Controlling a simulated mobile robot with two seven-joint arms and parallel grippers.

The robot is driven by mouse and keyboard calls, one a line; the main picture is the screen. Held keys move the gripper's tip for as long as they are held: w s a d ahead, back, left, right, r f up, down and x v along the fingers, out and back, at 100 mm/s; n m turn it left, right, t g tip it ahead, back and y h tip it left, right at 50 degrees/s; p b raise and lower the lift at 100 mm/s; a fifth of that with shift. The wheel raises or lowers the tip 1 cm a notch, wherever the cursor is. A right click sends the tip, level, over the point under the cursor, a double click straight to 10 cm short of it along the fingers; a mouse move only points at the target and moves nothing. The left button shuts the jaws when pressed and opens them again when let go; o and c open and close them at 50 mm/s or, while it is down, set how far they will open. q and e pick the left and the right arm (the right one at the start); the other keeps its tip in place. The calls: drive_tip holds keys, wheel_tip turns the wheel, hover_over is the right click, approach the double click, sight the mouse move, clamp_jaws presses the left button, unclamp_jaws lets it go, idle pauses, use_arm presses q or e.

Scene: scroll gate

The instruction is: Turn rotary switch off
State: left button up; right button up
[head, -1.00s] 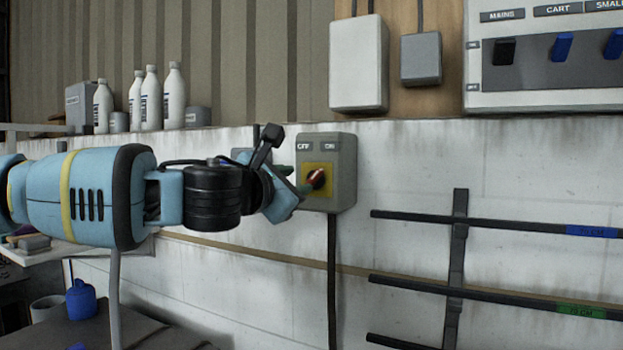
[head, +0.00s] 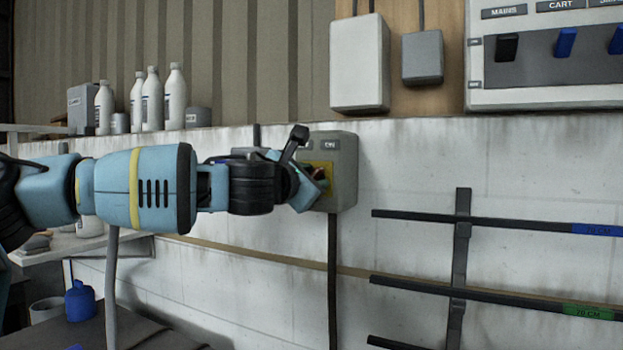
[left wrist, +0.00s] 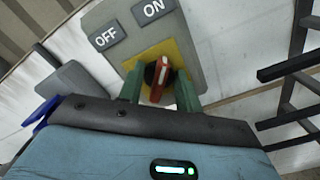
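The rotary switch is a grey box (head: 345,180) on the white wall with a yellow plate and a red knob (left wrist: 161,78). In the left wrist view its OFF label (left wrist: 104,37) and ON label (left wrist: 153,10) show above the plate. The knob's red bar leans toward the ON side. My left gripper (left wrist: 158,90) is open, with one green finger on each side of the knob and small gaps between. In the head view the left gripper (head: 318,174) covers the OFF label and much of the knob. My right gripper is not in view.
A black rack (head: 460,255) with several bars sticks out at the right of the switch. A cable (head: 332,270) runs down from the box. White bottles (head: 150,98) stand on the ledge at the left. A breaker panel (head: 550,90) hangs at upper right.

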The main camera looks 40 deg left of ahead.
use_arm(q)
drive_tip(key=c, duration=0.6)
clamp_jaws()
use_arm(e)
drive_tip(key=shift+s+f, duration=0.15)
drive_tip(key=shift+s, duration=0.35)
use_arm(q)
drive_tip(key=shift+n, duration=0.3)
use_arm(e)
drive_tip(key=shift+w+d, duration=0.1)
use_arm(q)
drive_tip(key=n, duration=1)
drive_tip(key=a+n, duration=0.1)
drive_tip(key=n, duration=0.4)
drive_tip(key=shift+s, duration=0.1)
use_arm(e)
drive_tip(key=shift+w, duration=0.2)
use_arm(q)
drive_tip(key=shift+n, duration=0.3)
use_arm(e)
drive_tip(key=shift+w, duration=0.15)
